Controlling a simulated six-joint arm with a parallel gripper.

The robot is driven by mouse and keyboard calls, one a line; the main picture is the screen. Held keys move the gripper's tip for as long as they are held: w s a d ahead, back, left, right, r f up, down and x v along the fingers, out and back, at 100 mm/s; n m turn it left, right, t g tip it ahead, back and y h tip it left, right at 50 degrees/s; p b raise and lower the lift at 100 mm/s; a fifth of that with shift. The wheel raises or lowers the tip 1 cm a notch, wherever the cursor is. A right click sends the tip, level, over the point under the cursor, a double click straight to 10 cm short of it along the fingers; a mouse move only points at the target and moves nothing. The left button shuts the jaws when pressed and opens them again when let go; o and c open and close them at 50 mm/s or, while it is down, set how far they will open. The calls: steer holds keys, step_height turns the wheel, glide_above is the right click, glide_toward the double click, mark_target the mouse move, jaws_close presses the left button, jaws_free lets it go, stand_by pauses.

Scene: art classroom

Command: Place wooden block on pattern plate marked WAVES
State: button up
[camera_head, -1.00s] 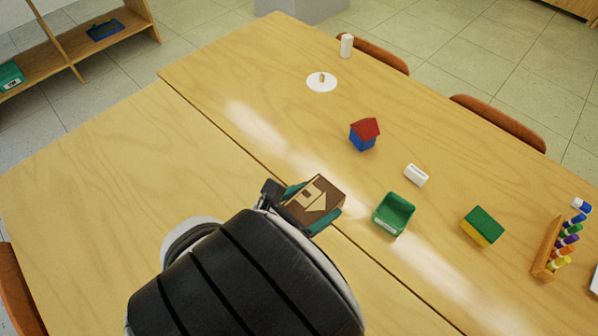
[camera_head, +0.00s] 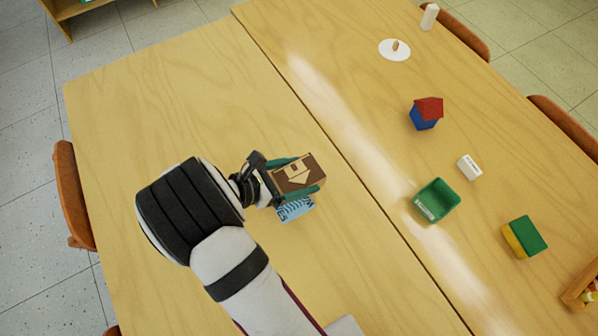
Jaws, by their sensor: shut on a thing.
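The wooden block (camera_head: 300,173) is brown with a pale tan shape on its upper face. My gripper (camera_head: 296,178) is shut on it, with a teal finger on each side. A light blue pattern plate (camera_head: 297,210) with dark wavy lines and lettering shows just below the block in the picture. The block and gripper hide part of the plate. I cannot tell whether the block touches the plate or is above it.
To the right are a green bin (camera_head: 437,201), a white block (camera_head: 470,167), a red-and-blue house block (camera_head: 426,113) and a green-and-yellow block (camera_head: 525,237). A white disc (camera_head: 395,50) lies at the back. The table (camera_head: 180,110) is clear at left.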

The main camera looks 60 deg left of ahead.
steer(key=shift+f, duration=0.6)
steer(key=o, duration=1.3)
steer(key=shift+c, duration=0.2)
steer(key=shift+r, duration=0.1)
